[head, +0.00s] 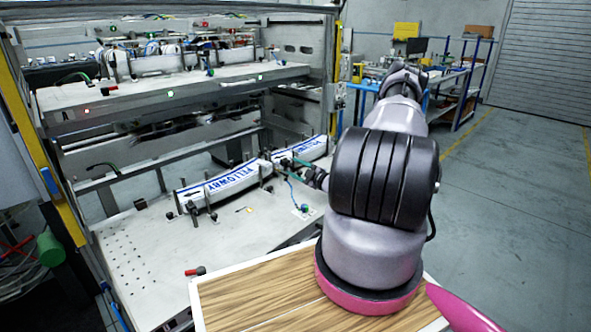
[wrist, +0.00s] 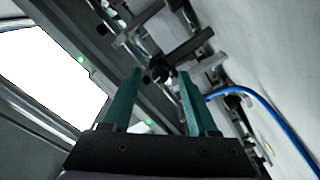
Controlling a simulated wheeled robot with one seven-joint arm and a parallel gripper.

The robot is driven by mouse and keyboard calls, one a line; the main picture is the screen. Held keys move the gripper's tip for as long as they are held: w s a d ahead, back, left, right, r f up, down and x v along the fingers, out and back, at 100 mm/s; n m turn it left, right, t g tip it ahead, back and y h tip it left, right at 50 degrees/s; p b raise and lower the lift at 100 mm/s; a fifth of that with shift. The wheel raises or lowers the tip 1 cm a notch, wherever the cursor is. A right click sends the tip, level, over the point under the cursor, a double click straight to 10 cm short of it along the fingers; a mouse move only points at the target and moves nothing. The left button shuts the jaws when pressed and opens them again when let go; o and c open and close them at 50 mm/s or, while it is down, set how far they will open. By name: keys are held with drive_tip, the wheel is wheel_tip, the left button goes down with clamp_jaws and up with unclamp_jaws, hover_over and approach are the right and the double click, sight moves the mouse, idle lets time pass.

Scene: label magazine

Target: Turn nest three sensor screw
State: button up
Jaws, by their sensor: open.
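My gripper (wrist: 160,78) has two green fingers, and they stand open and apart in the wrist view. Between and just beyond the fingertips is a small dark round knob (wrist: 159,71), which may be the nest three sensor screw; I cannot tell whether the fingers touch it. Dark clamps and brackets (wrist: 180,55) lie just past the tips. In the head view my gripper (head: 292,168) is at the lower shelf, beside the gap between two white FELLOWAY-marked magazines (head: 228,184). The screw is too small to make out there.
The lower shelf (head: 150,250) has free room at its front left. A blue cable (wrist: 270,110) runs close to the right finger. An upper shelf (head: 180,85) hangs above, and a red-handled part (head: 196,271) lies at the front edge. A metal post stands on the right.

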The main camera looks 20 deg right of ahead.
clamp_jaws()
